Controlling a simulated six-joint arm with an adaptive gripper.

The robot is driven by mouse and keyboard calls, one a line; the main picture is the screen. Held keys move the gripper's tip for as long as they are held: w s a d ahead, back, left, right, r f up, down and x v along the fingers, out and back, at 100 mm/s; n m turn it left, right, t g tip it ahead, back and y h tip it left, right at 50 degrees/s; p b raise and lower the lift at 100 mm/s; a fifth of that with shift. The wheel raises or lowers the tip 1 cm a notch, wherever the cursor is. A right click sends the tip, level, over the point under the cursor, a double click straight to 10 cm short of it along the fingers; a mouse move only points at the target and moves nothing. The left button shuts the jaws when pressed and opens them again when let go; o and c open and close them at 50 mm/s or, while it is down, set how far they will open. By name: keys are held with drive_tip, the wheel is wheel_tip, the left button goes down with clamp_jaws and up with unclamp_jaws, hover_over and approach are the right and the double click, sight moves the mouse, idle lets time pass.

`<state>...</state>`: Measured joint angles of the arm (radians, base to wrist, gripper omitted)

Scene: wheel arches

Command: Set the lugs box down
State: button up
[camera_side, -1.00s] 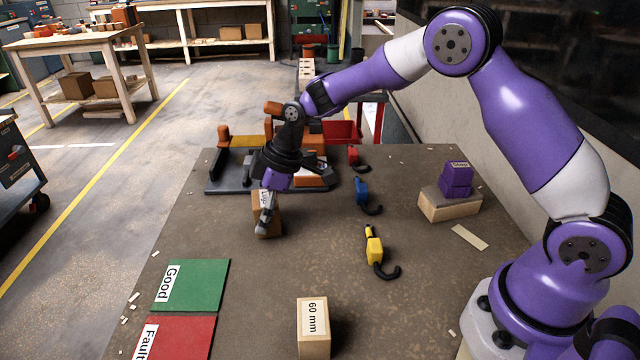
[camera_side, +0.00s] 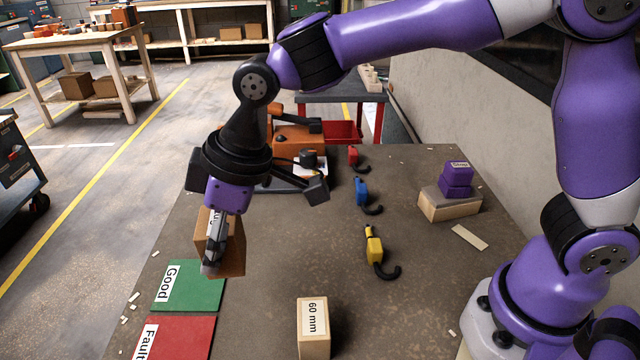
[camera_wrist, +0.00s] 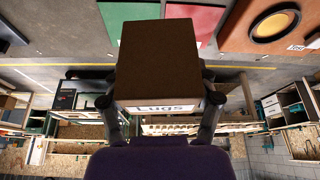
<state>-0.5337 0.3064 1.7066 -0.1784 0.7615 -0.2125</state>
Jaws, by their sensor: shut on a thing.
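The lugs box (camera_side: 232,262) is a brown cardboard box with a white label. My gripper (camera_side: 214,262) is shut on it, with fingers on its sides, and holds it above the table near the far edge of the green Good mat. In the wrist view the lugs box (camera_wrist: 160,62) fills the middle, its "Lugs" label towards me, between the two fingers (camera_wrist: 160,112). Part of the box is hidden behind the gripper in the side view.
The green Good mat (camera_side: 205,285) and red Fault mat (camera_side: 185,338) lie at the table's left. A 60 mm block (camera_side: 314,335) stands at the front. Yellow (camera_side: 374,250), blue (camera_side: 361,192) and red (camera_side: 353,156) hooked items lie right of centre.

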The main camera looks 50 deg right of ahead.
drive_tip(key=s+a+m, duration=0.1)
drive_tip(key=s+a, duration=0.3)
drive_tip(key=a, duration=0.3)
drive_tip(key=w+d+f, duration=0.1)
drive_tip(key=w+f, duration=0.1)
drive_tip(key=w, duration=0.1)
drive_tip(key=w+d+f, duration=0.2)
drive_tip(key=w, duration=0.1)
drive_tip(key=w+d+f, duration=0.2)
drive_tip(key=w, duration=0.1)
drive_tip(key=shift+w+d+f, duration=0.1)
drive_tip(key=shift+w+f, duration=0.1)
drive_tip(key=shift+w, duration=0.2)
drive_tip(key=shift+f, duration=2.05)
drive_tip(key=shift+f, duration=0.1)
drive_tip(key=o, duration=1.2)
